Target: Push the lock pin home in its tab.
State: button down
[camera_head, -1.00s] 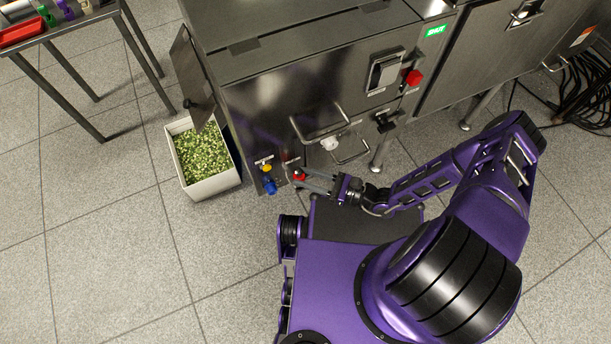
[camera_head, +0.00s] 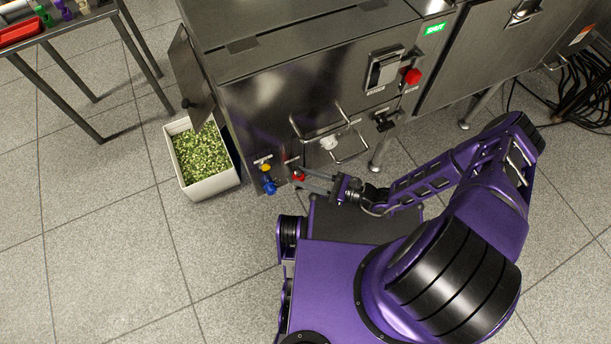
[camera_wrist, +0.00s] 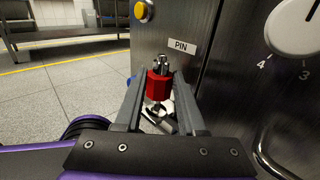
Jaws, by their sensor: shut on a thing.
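The lock pin (camera_wrist: 159,84) has a red grip and sits below the "PIN" label (camera_wrist: 181,47) on the machine's steel front. A metal fitting shows at its far end, and a shiny metal part hangs below it; how deep the pin sits in its tab cannot be told. My gripper (camera_wrist: 160,88) is shut on the red grip, one finger on each side. In the head view my gripper (camera_head: 299,177) reaches left to the red pin at the machine's lower left corner.
A yellow button (camera_wrist: 141,11) is above left of the pin, and a blue part (camera_head: 269,187) beside it. A white dial (camera_wrist: 296,27) and bar handle (camera_head: 342,150) are to the right. A bin of green pieces (camera_head: 205,187) stands left on the floor.

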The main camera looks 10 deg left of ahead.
jog(key=shift+f, duration=0.5)
jog(key=shift+r, duration=0.15)
jog(key=shift+r+p, duration=0.4)
jog(key=shift+r, duration=0.25)
jog(key=shift+r, duration=0.1)
notch_tip(320, 180, up, 5)
jog(key=p, duration=0.4)
jog(key=shift+d, duration=0.1)
